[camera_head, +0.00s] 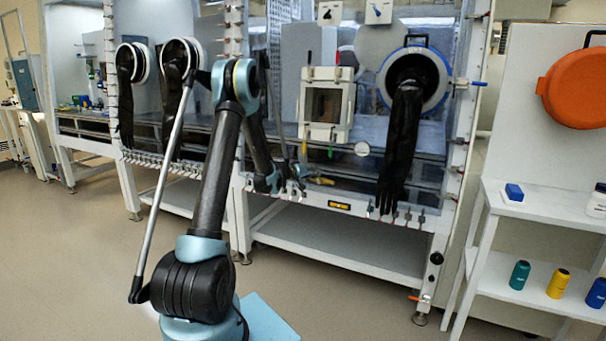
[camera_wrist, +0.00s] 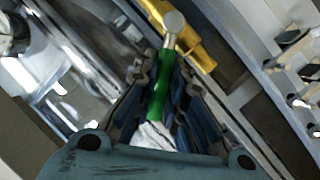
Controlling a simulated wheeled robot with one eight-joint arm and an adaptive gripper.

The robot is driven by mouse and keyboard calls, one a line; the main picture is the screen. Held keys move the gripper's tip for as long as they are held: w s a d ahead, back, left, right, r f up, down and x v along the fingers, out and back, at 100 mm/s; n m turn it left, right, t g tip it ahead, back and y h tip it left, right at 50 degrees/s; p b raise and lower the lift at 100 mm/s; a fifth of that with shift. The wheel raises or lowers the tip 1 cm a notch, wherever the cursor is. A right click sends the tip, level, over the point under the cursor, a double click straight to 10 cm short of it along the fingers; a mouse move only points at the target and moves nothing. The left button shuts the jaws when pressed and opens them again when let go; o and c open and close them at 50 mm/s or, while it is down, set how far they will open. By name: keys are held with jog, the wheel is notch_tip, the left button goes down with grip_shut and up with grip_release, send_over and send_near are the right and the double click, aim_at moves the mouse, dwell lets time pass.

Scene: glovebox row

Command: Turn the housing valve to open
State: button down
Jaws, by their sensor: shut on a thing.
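The valve shows in the wrist view as a green lever handle (camera_wrist: 158,96), a round pale metal cap (camera_wrist: 174,21) and a yellow brass-coloured body (camera_wrist: 196,46). My gripper (camera_wrist: 163,82) is shut on the green handle, with one finger on each side of it. In the head view the brass-coloured valve body (camera_head: 321,181) sits at the front lower edge of the glovebox, just right of my gripper (camera_head: 284,187). The handle is hard to make out there.
The glovebox front holds black gloves (camera_head: 402,140) and a square white-framed port (camera_head: 326,104). Several small taps (camera_head: 392,215) line the lower rail. A white shelf (camera_head: 535,205) with bottles stands at the right. The floor (camera_head: 75,260) at the left is clear.

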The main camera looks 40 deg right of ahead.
jog(key=shift+w+a+n, duration=0.1)
jog(key=shift+w+n, duration=0.3)
jog(key=shift+w, duration=0.15)
jog(key=shift+w+a, duration=0.1)
jog(key=c, duration=1.6)
grip_release()
jog(key=shift+f, duration=0.1)
jog(key=shift+c, duration=0.2)
jog(key=shift+s, duration=0.2)
jog(key=shift+s+a, duration=0.1)
jog(key=shift+a, duration=0.1)
jog(key=v, duration=1.1)
jog(key=shift+a, duration=0.3)
jog(key=shift+f, duration=0.1)
